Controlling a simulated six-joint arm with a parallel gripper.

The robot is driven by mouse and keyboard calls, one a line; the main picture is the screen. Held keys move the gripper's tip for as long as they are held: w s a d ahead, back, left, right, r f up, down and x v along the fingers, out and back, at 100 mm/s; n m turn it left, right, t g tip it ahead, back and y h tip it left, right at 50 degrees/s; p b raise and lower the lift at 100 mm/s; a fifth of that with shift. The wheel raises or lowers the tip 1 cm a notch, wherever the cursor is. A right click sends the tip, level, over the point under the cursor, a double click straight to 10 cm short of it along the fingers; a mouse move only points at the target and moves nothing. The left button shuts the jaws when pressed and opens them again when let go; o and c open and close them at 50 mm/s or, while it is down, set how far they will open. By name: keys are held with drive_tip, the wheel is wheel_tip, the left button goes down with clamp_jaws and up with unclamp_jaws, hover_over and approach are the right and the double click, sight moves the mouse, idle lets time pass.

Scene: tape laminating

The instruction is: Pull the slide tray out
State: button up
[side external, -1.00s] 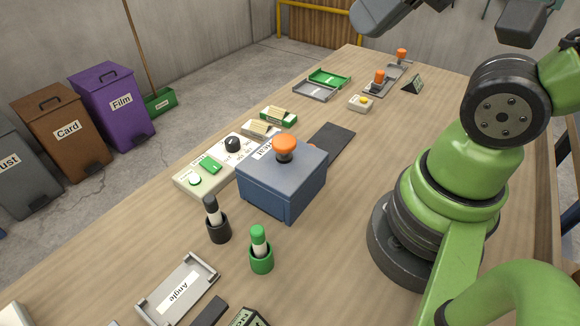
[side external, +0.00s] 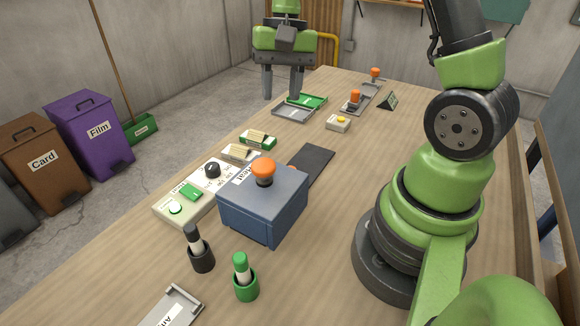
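No part is labelled as a slide tray, so I cannot tell for sure which one it is. A grey shallow tray (side external: 291,113) and a green shallow tray (side external: 316,101) lie side by side at the far left edge of the table. My gripper (side external: 283,92) points down over or just behind the grey and green trays. Its two fingers are wide apart with nothing visible between them. Contact cannot be told.
A blue box (side external: 262,213) with an orange knob (side external: 264,168) stands mid-table, a dark flat strip (side external: 311,162) behind it. A control panel (side external: 190,195), small blocks (side external: 257,141), a yellow-button box (side external: 338,123) and black (side external: 201,257) and green (side external: 245,284) cup holders stand around.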

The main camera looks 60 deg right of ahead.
drive_tip(key=f, duration=0.5)
drive_tip(key=s+f+m+g, duration=0.1)
drive_tip(key=f, duration=0.5)
drive_tip(key=f+g+y, duration=0.1)
drive_tip(key=f, duration=0.5)
drive_tip(key=shift+s+f+m, duration=0.15)
drive_tip(key=shift+s+m, duration=0.15)
drive_tip(key=shift+s, duration=0.1)
